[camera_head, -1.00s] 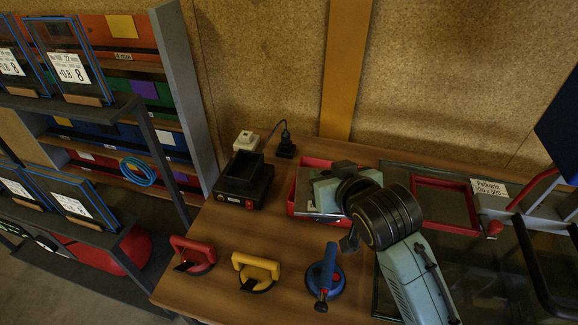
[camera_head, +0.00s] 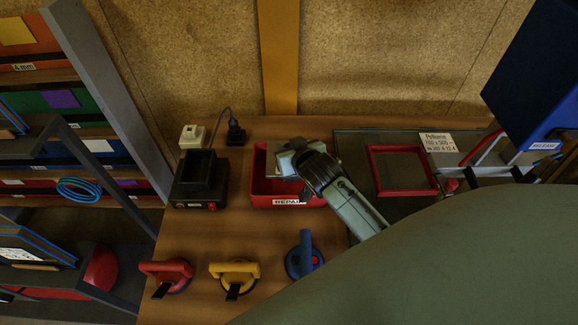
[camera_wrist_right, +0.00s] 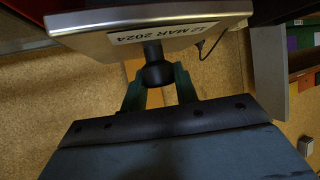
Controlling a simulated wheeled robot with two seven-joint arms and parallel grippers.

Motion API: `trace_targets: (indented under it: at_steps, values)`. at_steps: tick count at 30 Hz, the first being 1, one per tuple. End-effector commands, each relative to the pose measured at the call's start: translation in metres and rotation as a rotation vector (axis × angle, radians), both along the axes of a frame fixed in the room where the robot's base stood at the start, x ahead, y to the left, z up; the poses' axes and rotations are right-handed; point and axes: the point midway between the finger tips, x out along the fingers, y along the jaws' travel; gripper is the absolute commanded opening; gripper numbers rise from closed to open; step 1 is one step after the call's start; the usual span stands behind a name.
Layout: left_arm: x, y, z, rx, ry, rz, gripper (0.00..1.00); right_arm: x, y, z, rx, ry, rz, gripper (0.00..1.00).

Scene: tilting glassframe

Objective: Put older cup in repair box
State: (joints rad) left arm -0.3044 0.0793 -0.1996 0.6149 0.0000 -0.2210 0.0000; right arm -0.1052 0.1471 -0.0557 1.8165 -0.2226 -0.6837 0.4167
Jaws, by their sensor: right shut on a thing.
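The red repair box (camera_head: 262,188), with a "REPAIR" label on its front, stands on the wooden table in the head view. My right gripper (camera_head: 287,160) is over its back right part. In the right wrist view, my right gripper (camera_wrist_right: 157,78) is shut on a dark stem. The stem belongs to a grey-edged piece (camera_wrist_right: 165,24) labelled "12 MAR 2024". I cannot tell whether this piece touches the box floor. A red cup (camera_head: 170,274), a yellow cup (camera_head: 236,272) and a blue cup (camera_head: 304,258) stand in front. My left gripper is out of view.
A black device (camera_head: 200,180) stands left of the box, with a white block (camera_head: 192,136) and a plug (camera_head: 236,132) behind. A red frame (camera_head: 378,188) lies to the right. A blue bin (camera_head: 530,85) is at the upper right. A large grey-green shape covers the lower right.

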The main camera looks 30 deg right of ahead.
Motion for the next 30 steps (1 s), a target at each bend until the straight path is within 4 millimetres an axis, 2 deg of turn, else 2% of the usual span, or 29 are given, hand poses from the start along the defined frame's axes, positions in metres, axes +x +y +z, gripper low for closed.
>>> trace_targets:
  at_steps: [1, 5, 14, 27, 28, 30]
  values:
    - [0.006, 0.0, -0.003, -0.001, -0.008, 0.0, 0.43, 0.001, 0.0, -0.01, 0.0, -0.002, 0.001, 0.0]
    - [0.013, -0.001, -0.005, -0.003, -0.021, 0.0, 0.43, 0.001, 0.001, -0.023, 0.0, -0.004, 0.001, 0.0]
    - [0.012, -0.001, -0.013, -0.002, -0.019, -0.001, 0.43, 0.001, 0.001, -0.059, 0.0, -0.004, 0.001, 0.0]
    - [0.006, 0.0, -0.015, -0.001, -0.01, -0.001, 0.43, 0.001, 0.001, -0.065, 0.0, -0.006, 0.002, 0.0]
    - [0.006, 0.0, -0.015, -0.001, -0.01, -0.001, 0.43, 0.0, 0.001, -0.066, 0.0, -0.002, 0.001, 0.33]
    - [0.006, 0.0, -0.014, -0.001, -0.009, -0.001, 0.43, 0.0, 0.001, -0.065, 0.0, -0.002, 0.001, 0.42]
